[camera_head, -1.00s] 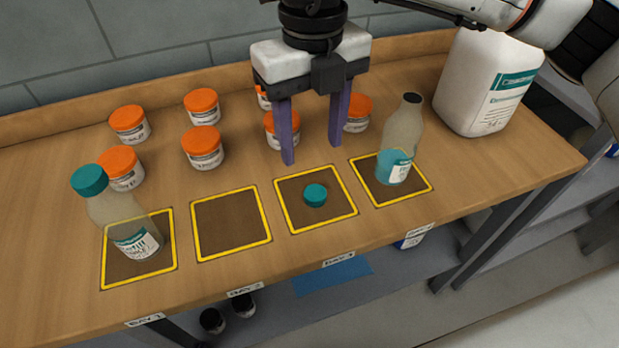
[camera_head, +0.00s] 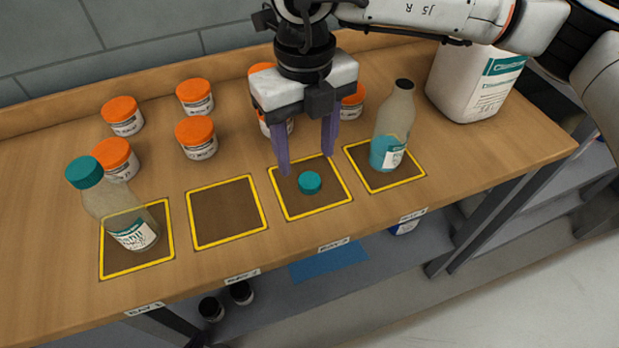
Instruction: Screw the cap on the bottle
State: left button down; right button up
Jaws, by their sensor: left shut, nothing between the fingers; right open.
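A small teal cap (camera_head: 310,183) lies flat on the third yellow-framed square from the left. A translucent bottle (camera_head: 395,122) with teal liquid and a dark, uncapped neck stands upright on the rightmost square. My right gripper (camera_head: 307,164) points down just behind and above the cap, its purple fingers apart with nothing between them. A second bottle (camera_head: 113,208), pale and with a teal cap on it, stands on the leftmost square. My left gripper is not in view.
Several orange-lidded jars (camera_head: 196,138) stand along the back, some partly hidden behind my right gripper. A large white jug (camera_head: 468,85) stands at the back right. The second square (camera_head: 227,212) is empty. The table's front edge runs just before the squares.

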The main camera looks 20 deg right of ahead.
aim_at(309, 180)
jog(key=shift+f, duration=0.1)
jog(key=shift+s+d+f, duration=0.1)
jog(key=shift+s+f, duration=0.05)
jog(key=shift+f, duration=0.2)
notch_tip(309, 180, down, 4)
jog(key=shift+s+f+p, duration=0.15)
jog(key=shift+p, duration=0.45)
jog(key=c, duration=1.1)
